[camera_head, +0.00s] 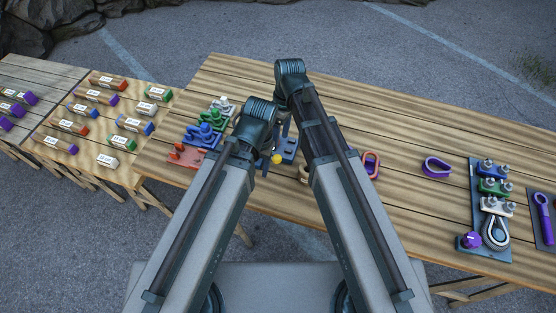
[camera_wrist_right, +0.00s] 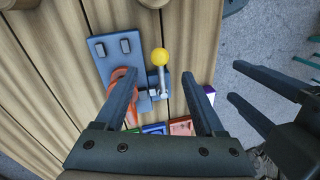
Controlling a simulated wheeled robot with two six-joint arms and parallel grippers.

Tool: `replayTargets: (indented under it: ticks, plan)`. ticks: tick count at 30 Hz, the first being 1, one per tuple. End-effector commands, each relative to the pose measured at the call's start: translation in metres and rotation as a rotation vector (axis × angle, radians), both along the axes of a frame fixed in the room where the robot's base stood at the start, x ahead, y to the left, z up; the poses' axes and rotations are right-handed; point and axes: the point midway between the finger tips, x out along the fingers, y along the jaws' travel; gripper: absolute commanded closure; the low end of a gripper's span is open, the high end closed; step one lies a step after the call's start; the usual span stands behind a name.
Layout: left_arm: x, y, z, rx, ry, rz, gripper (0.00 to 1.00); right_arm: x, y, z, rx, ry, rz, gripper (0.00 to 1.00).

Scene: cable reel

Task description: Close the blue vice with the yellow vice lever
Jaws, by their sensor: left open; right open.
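The blue vice (camera_wrist_right: 106,62) is fixed on the wooden table, with an orange piece (camera_wrist_right: 121,86) at its jaws. Its lever (camera_wrist_right: 162,80) is a short metal rod with a yellow ball end (camera_wrist_right: 160,57). In the head view the vice (camera_head: 289,146) and yellow ball (camera_head: 277,159) show partly between my arms. My right gripper (camera_wrist_right: 161,77) is open, its two fingers on either side of the lever, with no clear contact. My left gripper (camera_wrist_right: 234,82) is open and empty, off to the right in the wrist view. Both grippers are mostly hidden by my arms in the head view.
Coloured clamp blocks (camera_head: 205,132) stand left of the vice. A purple shackle (camera_head: 437,167) and a plate with coloured clamps (camera_head: 476,205) lie at the right. The table's back middle is clear.

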Motion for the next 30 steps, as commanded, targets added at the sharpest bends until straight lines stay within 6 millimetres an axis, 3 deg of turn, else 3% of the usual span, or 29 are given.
replayTargets:
  ticks: [1, 15, 28, 30]
  plan:
    - [0.000, 0.000, -0.015, 0.000, 0.000, 0.000, 0.44, -0.002, 0.001, -0.015, 0.000, 0.000, 0.000, 0.29]
    - [0.000, 0.000, -0.077, 0.000, 0.000, 0.002, 0.44, -0.012, 0.007, -0.077, 0.000, 0.000, -0.001, 0.29]
    - [0.000, 0.000, -0.083, 0.000, 0.000, 0.002, 0.44, -0.014, 0.008, -0.083, 0.000, 0.000, -0.001, 0.29]
    - [0.000, 0.000, -0.083, 0.000, 0.000, 0.002, 0.44, -0.014, 0.008, -0.083, 0.000, 0.000, -0.001, 0.38]
